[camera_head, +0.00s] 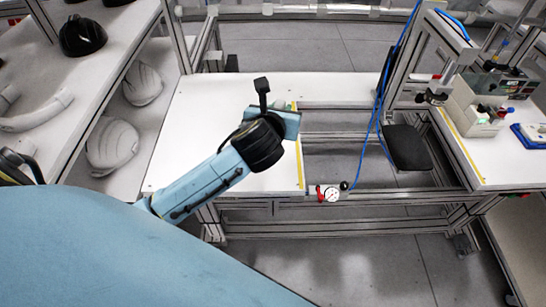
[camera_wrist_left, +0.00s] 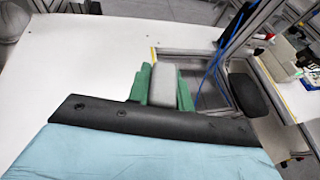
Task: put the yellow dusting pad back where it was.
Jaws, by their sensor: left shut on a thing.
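My left gripper (camera_wrist_left: 163,82) shows in the left wrist view with its green fingers shut on a grey block (camera_wrist_left: 162,88). I cannot tell whether this block is part of the dusting pad, as no yellow shows on it. In the head view my left arm reaches in over the white table (camera_head: 225,95), and the wrist hides the fingers and what they hold. No yellow pad can be made out in either view. My right gripper is not in view.
Pale helmet shells (camera_head: 112,146) lie on a lower shelf at the left, and a black helmet (camera_head: 82,36) sits on the upper shelf. A gauge (camera_head: 331,194) is at the table frame's front right. A blue hose (camera_head: 373,130) hangs beside a black seat (camera_head: 407,147). The white table top is largely bare.

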